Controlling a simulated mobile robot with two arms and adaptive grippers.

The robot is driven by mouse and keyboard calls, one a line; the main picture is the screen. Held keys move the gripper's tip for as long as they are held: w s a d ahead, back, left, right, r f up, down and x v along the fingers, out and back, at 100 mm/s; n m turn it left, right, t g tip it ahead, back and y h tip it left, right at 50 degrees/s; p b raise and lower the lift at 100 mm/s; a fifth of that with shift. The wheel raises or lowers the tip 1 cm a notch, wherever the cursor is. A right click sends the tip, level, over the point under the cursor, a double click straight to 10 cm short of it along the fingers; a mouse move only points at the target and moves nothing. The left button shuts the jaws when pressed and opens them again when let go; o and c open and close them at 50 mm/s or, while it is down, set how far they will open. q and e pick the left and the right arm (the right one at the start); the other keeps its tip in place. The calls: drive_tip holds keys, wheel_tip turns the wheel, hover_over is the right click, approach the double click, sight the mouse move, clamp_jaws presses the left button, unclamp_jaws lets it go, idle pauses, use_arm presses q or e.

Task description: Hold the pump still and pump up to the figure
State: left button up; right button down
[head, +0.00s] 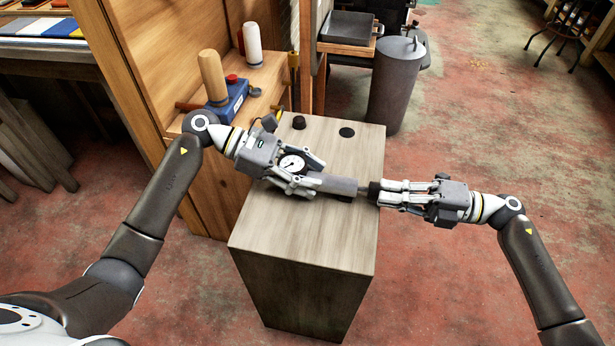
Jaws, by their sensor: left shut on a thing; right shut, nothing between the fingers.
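The pump lies on its side on top of a wooden block-like stand, its grey barrel (335,184) pointing right. A round white gauge (291,164) with a dark needle shows beside my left gripper; its figures are too small to read. My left gripper (316,179) is shut on the pump barrel near its left end, which the fingers partly hide. A short stretch of rod (363,190) shows between the barrel and the black handle (374,191). My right gripper (383,191) is shut and empty, its fingertips against or just beside the handle; I cannot tell if they touch.
The stand's top (290,225) is clear at the front. A wooden shelf unit (170,60) with a blue tool (228,103) stands left. A grey bin (394,85) stands behind.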

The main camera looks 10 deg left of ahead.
drive_tip(key=d, duration=0.3)
idle(0.6)
idle(0.4)
drive_tip(key=shift+a, duration=2.05)
drive_tip(key=shift+d, duration=2.05)
drive_tip(key=shift+s, duration=0.1)
